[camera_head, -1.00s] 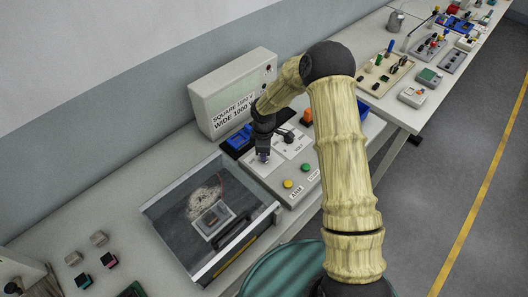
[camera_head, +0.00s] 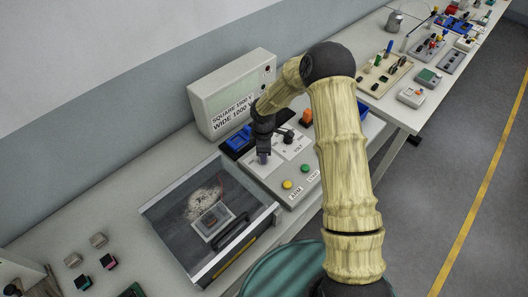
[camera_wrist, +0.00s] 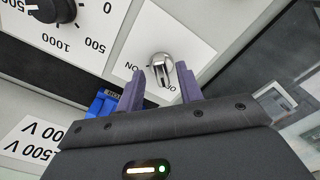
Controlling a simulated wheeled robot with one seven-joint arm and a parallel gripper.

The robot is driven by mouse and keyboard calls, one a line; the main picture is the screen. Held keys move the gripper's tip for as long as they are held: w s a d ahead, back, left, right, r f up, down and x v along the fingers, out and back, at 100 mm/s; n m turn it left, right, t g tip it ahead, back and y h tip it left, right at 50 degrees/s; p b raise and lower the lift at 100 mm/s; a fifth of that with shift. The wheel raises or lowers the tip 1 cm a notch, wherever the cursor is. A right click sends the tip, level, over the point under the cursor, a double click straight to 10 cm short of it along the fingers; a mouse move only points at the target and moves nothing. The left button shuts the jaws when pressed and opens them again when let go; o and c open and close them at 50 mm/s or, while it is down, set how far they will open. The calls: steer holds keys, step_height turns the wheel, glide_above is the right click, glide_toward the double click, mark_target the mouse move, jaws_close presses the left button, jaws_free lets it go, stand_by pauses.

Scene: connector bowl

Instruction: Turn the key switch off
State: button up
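The key switch (camera_wrist: 161,66) is a silver round lock on a white label plate, with its key part pointing toward the bottom of the wrist view. "ON" is printed to its left; a label at its lower right, starting with "O", is partly hidden. My gripper (camera_wrist: 158,74) is open, with one purple finger on each side of the key switch and gaps visible between. In the head view my gripper (camera_head: 263,158) points down at the left part of the grey control panel (camera_head: 268,181), hiding the switch there.
The panel carries green (camera_head: 304,168) and yellow (camera_head: 287,184) buttons near its front, and a black dial (camera_wrist: 56,8). A display box (camera_head: 232,95) stands behind. An open drawer-like case (camera_head: 176,237) lies just left of the panel.

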step_height(320, 180, up, 17)
steer(key=b, duration=0.3)
steer(key=shift+r, duration=0.2)
stand_by(0.5)
steer(key=s+d+m+t, duration=0.1)
steer(key=s+d+m, duration=0.3)
steer(key=s+m, duration=0.2)
steer(key=s+d+m, duration=0.4)
steer(key=s+m, duration=0.1)
steer(key=s, duration=0.3)
steer(key=s+d+r+m+t, duration=0.1)
steer(key=s+d+m, duration=0.3)
steer(key=s+m, duration=0.2)
steer(key=shift+s+m+t, duration=0.3)
steer(key=shift+s, duration=0.5)
steer(key=shift+w+d, duration=0.1)
